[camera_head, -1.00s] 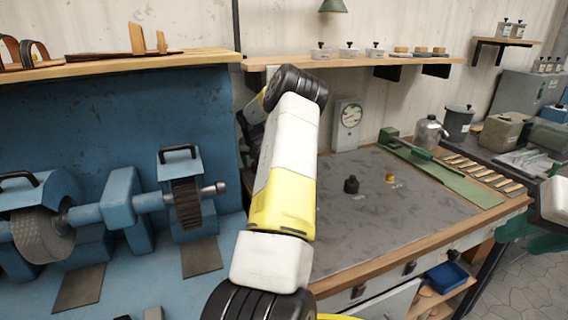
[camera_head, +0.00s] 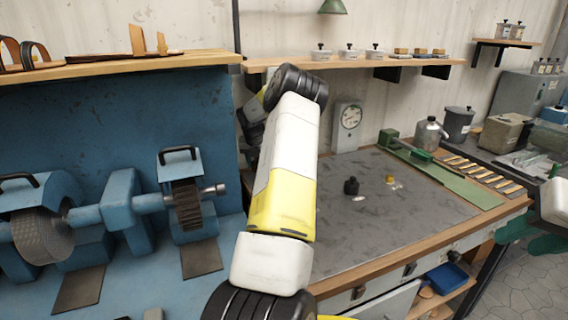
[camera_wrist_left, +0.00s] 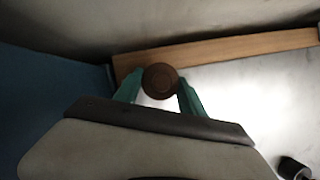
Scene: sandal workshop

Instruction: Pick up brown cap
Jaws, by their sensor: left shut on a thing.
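The brown cap (camera_wrist_left: 160,80) is round and dark brown, seen end-on in the left wrist view. It sits between the two green fingers of my left gripper (camera_wrist_left: 160,90), which is shut on it. Behind it are a wooden edge and a pale grey surface; I cannot tell whether the cap touches either. In the head view my own arm hides the left gripper and the cap. My right gripper (camera_head: 530,236) shows only partly at the right edge, with green parts in front of the bench; its opening is unclear.
A black bottle (camera_head: 351,186) and a small yellow-brown piece (camera_head: 390,180) stand on the grey bench top (camera_head: 400,220). A dial gauge (camera_head: 349,125) stands at the back under a wooden shelf (camera_head: 400,61). A blue grinding machine (camera_head: 125,210) fills the left.

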